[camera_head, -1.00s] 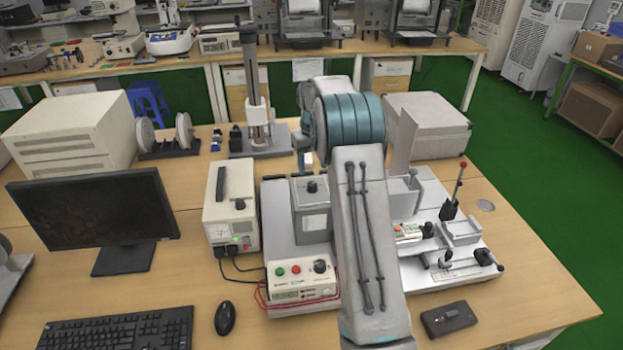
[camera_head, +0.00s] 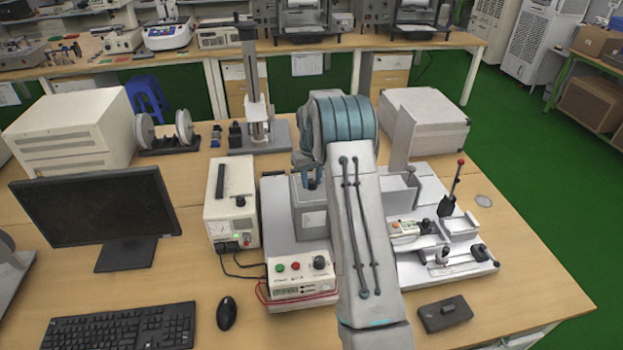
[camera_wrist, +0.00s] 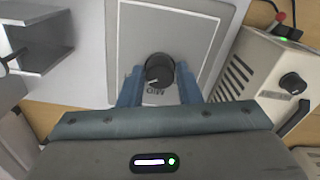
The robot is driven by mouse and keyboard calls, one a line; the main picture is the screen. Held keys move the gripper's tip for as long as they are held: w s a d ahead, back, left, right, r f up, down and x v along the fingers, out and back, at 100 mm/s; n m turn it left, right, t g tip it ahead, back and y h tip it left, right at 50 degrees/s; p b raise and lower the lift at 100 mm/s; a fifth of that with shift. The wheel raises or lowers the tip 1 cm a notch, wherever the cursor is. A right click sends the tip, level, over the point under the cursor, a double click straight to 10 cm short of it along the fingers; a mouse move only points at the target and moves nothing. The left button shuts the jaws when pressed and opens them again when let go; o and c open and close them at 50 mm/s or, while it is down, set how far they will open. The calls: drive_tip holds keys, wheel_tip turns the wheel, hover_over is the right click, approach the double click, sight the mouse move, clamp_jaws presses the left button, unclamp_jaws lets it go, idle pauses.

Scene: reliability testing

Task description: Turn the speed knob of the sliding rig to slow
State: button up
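The sliding rig's grey box (camera_head: 313,222) stands left of my arm in the head view. Its black speed knob (camera_wrist: 159,70) shows in the wrist view, on a light grey panel (camera_wrist: 210,40). The letters "MID" are readable beside the knob, on the side near my gripper; other labels are not visible. My gripper (camera_wrist: 160,76) has its two blue fingers on either side of the knob with narrow gaps, so it looks open. I cannot tell whether a finger touches it.
A control box (camera_head: 301,277) with buttons and a dark knob sits in front. A white power supply (camera_head: 231,205) is close on the left. Another fixture with a red-tipped lever (camera_head: 455,182) is on the right. A monitor (camera_head: 97,207) stands further left.

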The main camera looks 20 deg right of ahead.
drive_tip(key=shift+b, duration=0.3)
drive_tip(key=shift+f+n+b, duration=0.1)
drive_tip(key=shift+n+b, duration=0.6)
drive_tip(key=shift+n, duration=0.4)
drive_tip(key=n+b, duration=0.1)
drive_tip(key=n, duration=0.2)
drive_tip(key=shift+n+b, duration=0.3)
drive_tip(key=n, duration=0.3)
drive_tip(key=shift+n+b, duration=0.4)
drive_tip(key=n, duration=0.3)
drive_tip(key=shift+r+n, duration=0.2)
drive_tip(key=shift+n, duration=0.1)
drive_tip(key=n, duration=0.5)
drive_tip(key=n+p, duration=0.1)
drive_tip(key=n, duration=0.4)
drive_tip(key=shift+n, duration=0.5)
drive_tip(key=o, duration=1)
drive_tip(key=shift+c, duration=0.2)
